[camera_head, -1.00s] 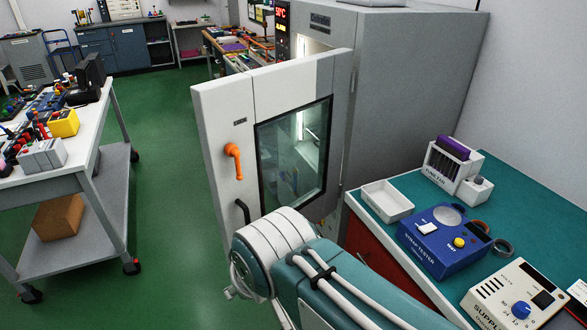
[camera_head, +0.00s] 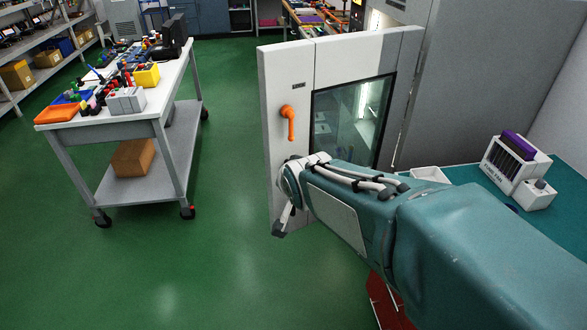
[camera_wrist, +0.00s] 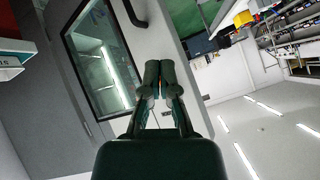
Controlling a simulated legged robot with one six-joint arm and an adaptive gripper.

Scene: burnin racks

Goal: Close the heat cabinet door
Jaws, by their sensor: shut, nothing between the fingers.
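The heat cabinet (camera_head: 470,85) is the large grey box at right in the head view. Its pale door (camera_head: 287,78) stands open, with a dark-framed window (camera_head: 352,118) and an orange handle (camera_head: 289,120). My gripper (camera_head: 279,229) is shut and empty, at the lower left part of the door, below the orange handle. In the wrist view my gripper's fingers (camera_wrist: 160,72) are together in front of the door panel (camera_wrist: 160,30); contact cannot be told. A black bar handle (camera_wrist: 133,12) shows near them. My arm hides the door's lower right part.
A white cart (camera_head: 110,128) with loose parts stands at left. A teal bench (camera_head: 470,172) with a white rack (camera_head: 512,165) stands at right, partly behind my arm. Green floor (camera_head: 200,270) is clear between cart and door.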

